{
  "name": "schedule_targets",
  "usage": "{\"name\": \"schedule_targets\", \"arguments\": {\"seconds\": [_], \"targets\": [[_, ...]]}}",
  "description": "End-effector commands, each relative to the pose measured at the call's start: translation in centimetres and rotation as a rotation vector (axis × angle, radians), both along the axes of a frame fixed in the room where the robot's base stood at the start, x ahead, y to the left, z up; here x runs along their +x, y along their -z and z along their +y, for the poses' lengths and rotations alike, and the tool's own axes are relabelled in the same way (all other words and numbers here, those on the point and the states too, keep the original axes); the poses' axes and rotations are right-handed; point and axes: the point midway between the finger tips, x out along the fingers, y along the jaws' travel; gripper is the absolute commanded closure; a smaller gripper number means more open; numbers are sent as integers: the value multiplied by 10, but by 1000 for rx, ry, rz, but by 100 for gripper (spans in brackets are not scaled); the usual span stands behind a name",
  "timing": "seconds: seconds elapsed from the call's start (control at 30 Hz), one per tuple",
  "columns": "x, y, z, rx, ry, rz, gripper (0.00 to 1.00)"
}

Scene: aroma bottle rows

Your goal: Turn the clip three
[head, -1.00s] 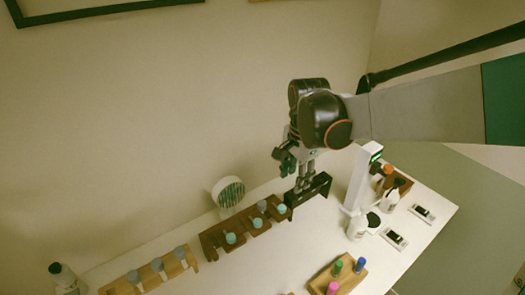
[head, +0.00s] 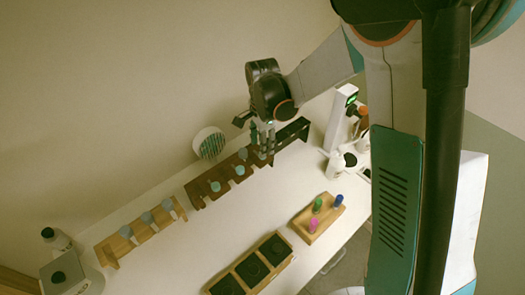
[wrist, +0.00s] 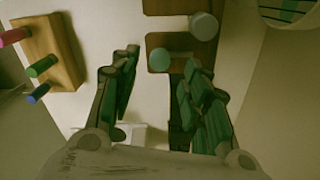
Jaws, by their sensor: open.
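My gripper (head: 263,142) is open above the right end of the dark brown rack (head: 198,193), which holds several teal- and grey-capped bottles. In the wrist view my gripper (wrist: 160,85) has its two fingers spread, with a teal cap (wrist: 159,61) showing between and beyond the tips. A grey cap (wrist: 204,25) is just to the right. Nothing is held. I cannot tell whether the fingers touch the teal cap. I cannot tell which thing is the clip. A black rack (head: 293,132) stands just right of the brown rack.
A light wood rack (head: 118,247) with grey-capped bottles stands at left. A small tray (head: 325,225) holds green, pink and blue pieces. A compartment box (head: 274,248) lies in front. A round white object (head: 209,143) and a white upright device (head: 340,118) stand nearby.

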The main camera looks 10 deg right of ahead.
Motion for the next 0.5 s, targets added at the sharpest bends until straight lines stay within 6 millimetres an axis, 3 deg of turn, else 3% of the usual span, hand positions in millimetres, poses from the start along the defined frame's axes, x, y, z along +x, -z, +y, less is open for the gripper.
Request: {"name": "schedule_targets", "arguments": {"seconds": [0.2,0.5], "targets": [[0,30,0,0,0,0,57],[0,40,0,0,0,0,57]]}}
